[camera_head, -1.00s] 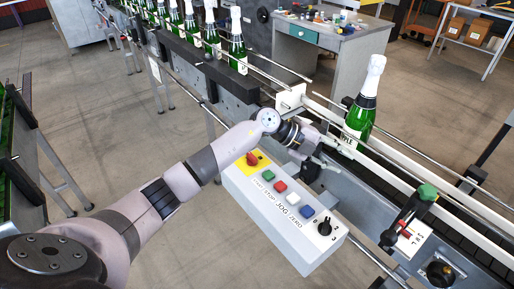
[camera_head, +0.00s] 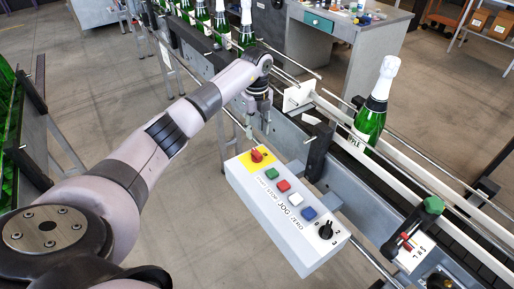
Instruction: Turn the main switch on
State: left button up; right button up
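The main switch is a red rotary knob (camera_head: 257,155) on a yellow plate (camera_head: 244,160) at the far left end of the white control box (camera_head: 290,222). My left gripper (camera_head: 258,136) points down just behind and above the knob. Its two fingers show apart, with nothing seen between them. A small gap seems to lie between the fingers and the knob, but I cannot tell surely whether they touch. My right gripper is not in view.
Green (camera_head: 271,174), red (camera_head: 284,186), white (camera_head: 296,199) and blue (camera_head: 309,213) buttons and a black selector (camera_head: 326,230) line the box. A champagne bottle (camera_head: 371,110) stands on the conveyor behind. A green-knobbed lever (camera_head: 432,205) is at right.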

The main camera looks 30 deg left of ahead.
aim_at(257, 152)
pick_arm(q)
notch_tip(257, 152, down, 10)
jog(key=shift+w+f+p, duration=0.1)
jog(key=shift+p, duration=0.65)
grip_shut()
